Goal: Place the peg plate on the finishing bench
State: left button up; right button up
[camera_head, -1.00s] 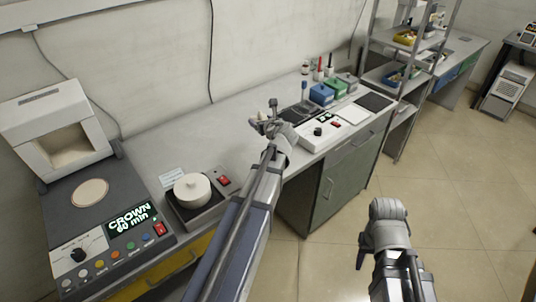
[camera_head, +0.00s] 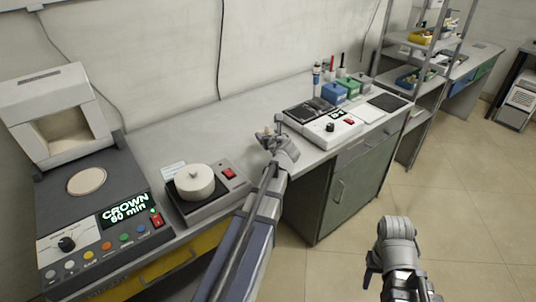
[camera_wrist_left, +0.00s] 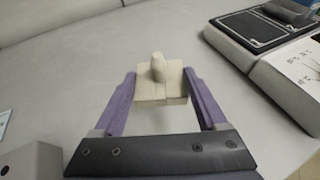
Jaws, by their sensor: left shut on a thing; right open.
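The peg plate is a small beige block with a rounded peg on top. In the left wrist view the peg plate (camera_wrist_left: 150,90) sits between the purple fingers of my left gripper (camera_wrist_left: 161,76), which is shut on it. In the head view my left gripper (camera_head: 268,138) holds it over the front part of the grey bench top (camera_head: 230,118). I cannot tell whether the plate touches the top. My right gripper (camera_head: 373,276) is open and empty, low over the floor at the right.
A furnace (camera_head: 62,110) with a control panel and a round-topped device (camera_head: 196,184) stand on the left of the bench. A white control unit (camera_head: 330,127) and coloured boxes (camera_head: 345,88) stand on the right. The bench between them is clear.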

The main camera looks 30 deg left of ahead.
aim_at(268, 152)
pick_arm(q)
jog(key=shift+f+b, duration=2.05)
jog(key=shift+f, duration=0.55)
pick_arm(e)
jog(key=shift+f, duration=2.6)
pick_arm(q)
jog(key=shift+f, duration=0.2)
jog(key=o, duration=1.3)
jog(key=shift+r, duration=0.1)
jog(key=shift+o, duration=0.2)
pick_arm(e)
jog(key=shift+f, duration=0.15)
pick_arm(q)
jog(key=shift+s+d+r, duration=0.1)
jog(key=shift+r, duration=0.2)
jog(key=p+v, duration=0.4)
jog(key=v, duration=0.6)
jog(key=shift+s+d+r, duration=0.1)
jog(key=shift+s+d, duration=0.05)
jog(key=shift+s, duration=0.05)
jog(key=shift+s+d+r+p, duration=0.15)
jog(key=shift+s+d+p, duration=0.15)
jog(key=shift+s+d, duration=0.1)
pick_arm(e)
jog(key=shift+r, duration=2.45)
